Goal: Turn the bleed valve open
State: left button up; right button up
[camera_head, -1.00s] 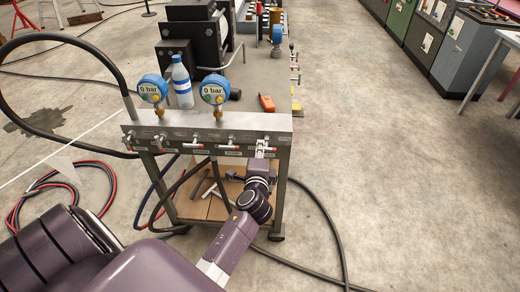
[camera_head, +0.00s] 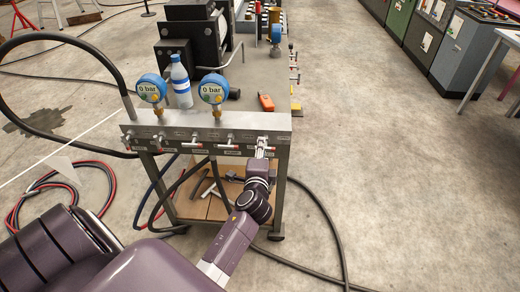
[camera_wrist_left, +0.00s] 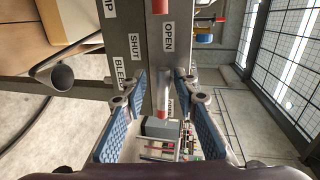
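The bleed valve is the rightmost valve on the grey manifold panel (camera_head: 210,130) of a cart. Its red-tipped lever (camera_wrist_left: 163,103) shows in the left wrist view, near labels reading SHUT, OPEN and a partly hidden BLEED. My left gripper (camera_head: 262,146) is at this valve in the head view and covers most of it. In the left wrist view my left gripper (camera_wrist_left: 162,95) is open, with one blue-padded finger on each side of the lever. Gaps show between lever and fingers; I cannot tell contact. My right gripper is not in view.
Other red-tipped levers (camera_head: 193,144) line the panel to the left. Two blue gauges (camera_head: 212,89) reading 0 bar and a bottle (camera_head: 181,84) stand above it. Dark hoses (camera_head: 330,225) lie on the floor around the cart. The floor to the right is mostly clear.

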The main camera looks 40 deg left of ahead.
pick_arm(q)
jog(key=shift+s+r, duration=0.1)
jog(key=v, duration=1.2)
jog(key=shift+o, duration=0.3)
